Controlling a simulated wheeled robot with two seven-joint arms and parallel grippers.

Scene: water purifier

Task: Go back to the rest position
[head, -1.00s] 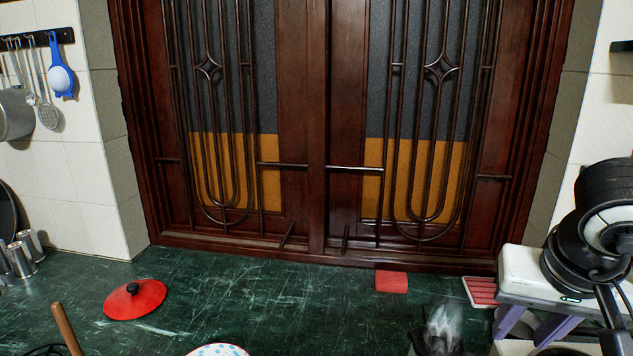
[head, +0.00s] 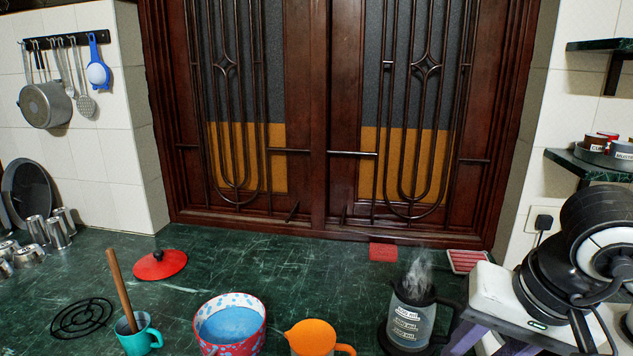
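My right gripper (head: 492,338) is at the lower right, a white body on the black arm. Its two grey-purple fingers point downward and stand apart, with nothing visible between them; their tips are cut off or hidden. It is just right of the handle of a dark, labelled kettle (head: 408,316), which stands upright and steams on the counter. I cannot tell whether finger and handle touch. My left gripper is not in view.
On the green counter (head: 235,262) are a red lid (head: 160,265), a teal mug (head: 140,339) with a wooden stick, a patterned pot (head: 209,330) of blue liquid, an orange jug (head: 312,336), a black trivet (head: 82,317), a red sponge (head: 382,252) and steel cups (head: 58,232).

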